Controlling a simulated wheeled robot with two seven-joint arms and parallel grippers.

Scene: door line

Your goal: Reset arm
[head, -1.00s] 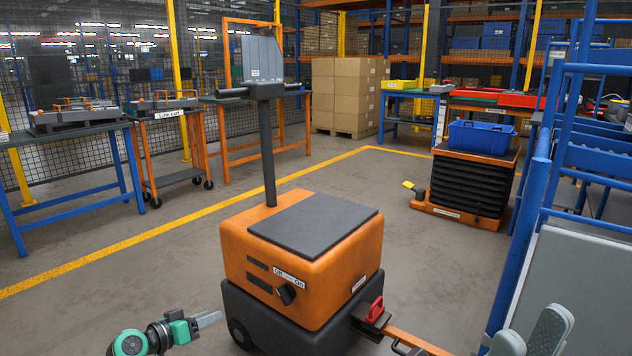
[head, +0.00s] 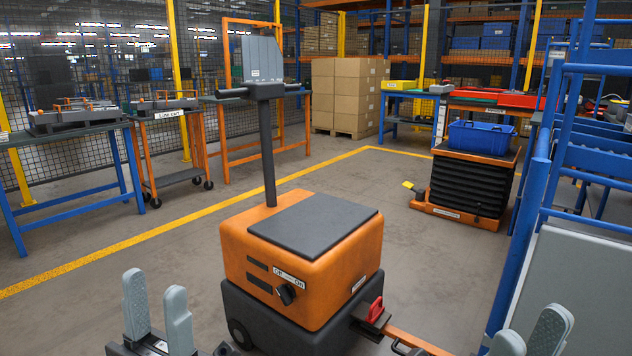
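My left gripper (head: 157,315) is at the bottom left of the head view. Its two grey fingers point up and stand apart, with nothing between them. My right gripper (head: 532,336) is at the bottom right, cut by the lower edge. Its two grey fingertips are apart and no object shows between them. The orange and black tug (head: 300,265) stands between the grippers, with a dark upright handle post and an Off/On knob (head: 287,294) on its front. Neither gripper visibly touches it.
A red latch (head: 376,310) and orange tow bar (head: 415,340) stick out at the tug's lower right. A blue frame rack (head: 540,190) stands close at the right. A lift table (head: 470,185) holds a blue bin (head: 482,137). Floor to the left is clear.

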